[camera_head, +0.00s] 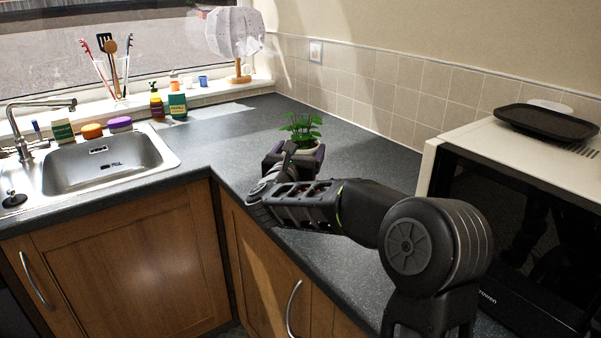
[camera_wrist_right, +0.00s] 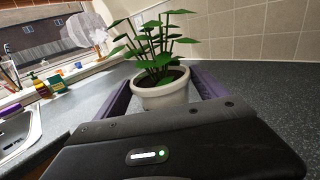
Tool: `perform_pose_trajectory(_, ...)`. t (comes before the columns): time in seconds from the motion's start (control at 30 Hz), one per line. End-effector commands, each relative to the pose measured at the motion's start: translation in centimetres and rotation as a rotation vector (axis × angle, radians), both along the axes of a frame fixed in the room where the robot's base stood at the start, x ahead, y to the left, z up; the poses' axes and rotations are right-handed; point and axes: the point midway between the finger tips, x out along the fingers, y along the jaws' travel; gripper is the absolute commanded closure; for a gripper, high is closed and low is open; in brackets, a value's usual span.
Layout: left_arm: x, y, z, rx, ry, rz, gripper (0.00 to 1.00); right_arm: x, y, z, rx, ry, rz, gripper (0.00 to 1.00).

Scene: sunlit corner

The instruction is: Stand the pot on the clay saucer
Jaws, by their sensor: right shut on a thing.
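The pot is white with a leafy green plant. The pot looks upright. Its base is hidden behind my gripper, so I cannot tell whether it touches the counter. I do not see the clay saucer in either view. My left gripper is not in view.
The grey counter (camera_head: 350,165) is bare around the pot. A microwave (camera_head: 520,215) with a dark tray (camera_head: 545,121) on top stands at the right. A tiled wall is behind. The sink (camera_head: 110,160) and several bottles and tubs are at the left, and a lamp (camera_head: 236,35) is on the sill.

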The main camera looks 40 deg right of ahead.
Motion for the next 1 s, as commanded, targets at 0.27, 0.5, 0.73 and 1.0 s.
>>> perform_pose_trajectory(0.27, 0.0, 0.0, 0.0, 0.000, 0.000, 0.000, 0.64, 0.0, 0.0, 0.0, -0.002, -0.003, 0.000, 0.77)
perform_pose_trajectory(0.5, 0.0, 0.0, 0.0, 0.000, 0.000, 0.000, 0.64, 0.0, 0.0, -2.4, -0.002, 0.001, 0.000, 0.77)
perform_pose_trajectory(0.73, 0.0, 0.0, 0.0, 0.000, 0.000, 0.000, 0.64, 0.0, 0.0, -5.0, -0.002, -0.002, -0.001, 0.77)
perform_pose_trajectory(1.0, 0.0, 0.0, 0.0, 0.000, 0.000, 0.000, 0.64, 0.0, 0.0, -5.2, 0.000, 0.000, 0.000, 0.13)
